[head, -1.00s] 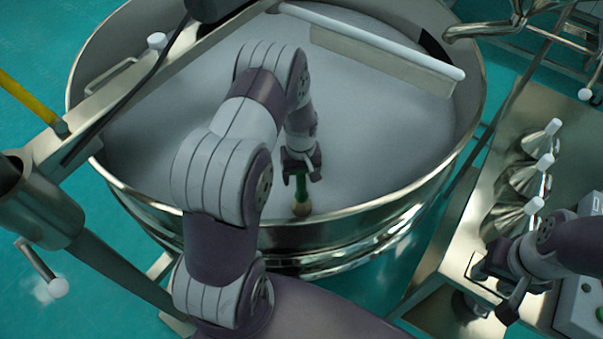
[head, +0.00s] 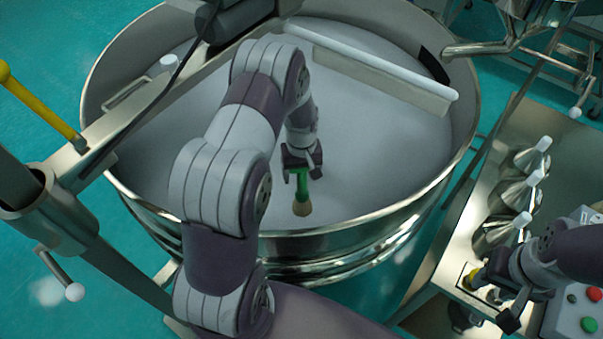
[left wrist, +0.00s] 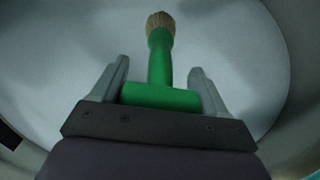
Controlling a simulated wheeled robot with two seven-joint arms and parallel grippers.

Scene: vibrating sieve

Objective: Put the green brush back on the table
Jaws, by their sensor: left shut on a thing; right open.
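The green brush (head: 302,186) hangs bristles down inside the round metal sieve drum (head: 180,228), near its front wall. My left gripper (head: 301,170) is shut on the brush's green handle. In the left wrist view the green brush (left wrist: 160,65) sits between the two grey fingers of my left gripper (left wrist: 158,92), its tan bristles pointing away. Whether the bristles touch the pale sieve surface I cannot tell. My right gripper (head: 492,300) is open, low over the metal table (head: 432,287) at the right, close to a yellow-topped item (head: 472,279).
Several metal funnel-shaped vessels with white caps (head: 528,190) stand on the table. A control box with red and green buttons (head: 580,315) is at the front right. A yellow-handled rod (head: 40,105) is at the left.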

